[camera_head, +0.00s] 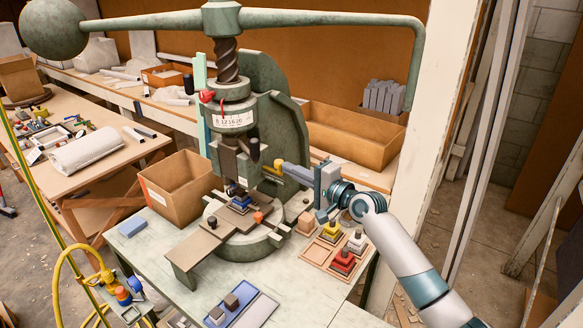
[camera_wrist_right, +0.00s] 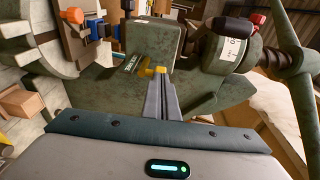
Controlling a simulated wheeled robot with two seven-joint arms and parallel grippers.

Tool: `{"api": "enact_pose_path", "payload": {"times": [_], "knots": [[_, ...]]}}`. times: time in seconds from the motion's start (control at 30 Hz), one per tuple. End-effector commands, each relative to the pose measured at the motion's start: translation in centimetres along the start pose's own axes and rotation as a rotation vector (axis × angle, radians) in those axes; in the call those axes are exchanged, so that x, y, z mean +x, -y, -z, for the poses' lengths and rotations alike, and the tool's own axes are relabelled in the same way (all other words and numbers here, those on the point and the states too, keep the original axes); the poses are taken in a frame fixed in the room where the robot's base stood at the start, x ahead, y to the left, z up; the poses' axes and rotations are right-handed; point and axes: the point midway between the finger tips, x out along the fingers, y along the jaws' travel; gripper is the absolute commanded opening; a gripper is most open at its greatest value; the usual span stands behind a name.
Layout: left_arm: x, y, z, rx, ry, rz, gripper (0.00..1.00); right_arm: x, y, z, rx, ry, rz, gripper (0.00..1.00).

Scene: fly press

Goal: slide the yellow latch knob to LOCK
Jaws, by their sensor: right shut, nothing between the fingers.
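The yellow latch knob (camera_head: 275,168) is on the right side of the green fly press (camera_head: 270,85). In the right wrist view the yellow knob (camera_wrist_right: 155,71) sits just beyond my fingertips, beside a small dark plate with lettering (camera_wrist_right: 132,62) too small to read. My right gripper (camera_head: 285,168) reaches in from the right with its fingers shut and empty. In the right wrist view the fingers (camera_wrist_right: 159,84) point at the knob; whether they touch it I cannot tell. My left gripper is not in view.
A wooden tray with colored stacked pieces (camera_head: 315,258) lies on the press table below my right arm. A cardboard box (camera_head: 178,190) stands left of the press. A blue tray (camera_head: 220,316) lies in front. A long press handle (camera_head: 330,18) spans overhead.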

Motion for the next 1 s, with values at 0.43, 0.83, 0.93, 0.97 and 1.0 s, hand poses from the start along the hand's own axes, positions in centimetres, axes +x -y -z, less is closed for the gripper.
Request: {"api": "enact_pose_path", "payload": {"times": [0.43, 0.83, 0.93, 0.97, 1.0], "knots": [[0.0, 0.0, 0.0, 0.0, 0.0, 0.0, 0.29, 0.4, 0.0, -0.1, 0.0, 0.0, 0.0, 0.0], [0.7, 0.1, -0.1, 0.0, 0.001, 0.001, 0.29, 2.9, 0.1, -0.4, -0.002, 0.0, 0.0, 0.0], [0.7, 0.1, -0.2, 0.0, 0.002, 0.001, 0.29, 2.9, 0.2, -0.5, -0.001, 0.0, 0.0, 0.0], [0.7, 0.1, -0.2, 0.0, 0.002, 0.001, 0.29, 2.9, 0.2, -0.5, -0.001, 0.0, 0.0, 0.0], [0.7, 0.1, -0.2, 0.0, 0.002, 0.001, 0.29, 2.9, 0.2, -0.5, -0.001, 0.0, 0.001, 0.0]]}}
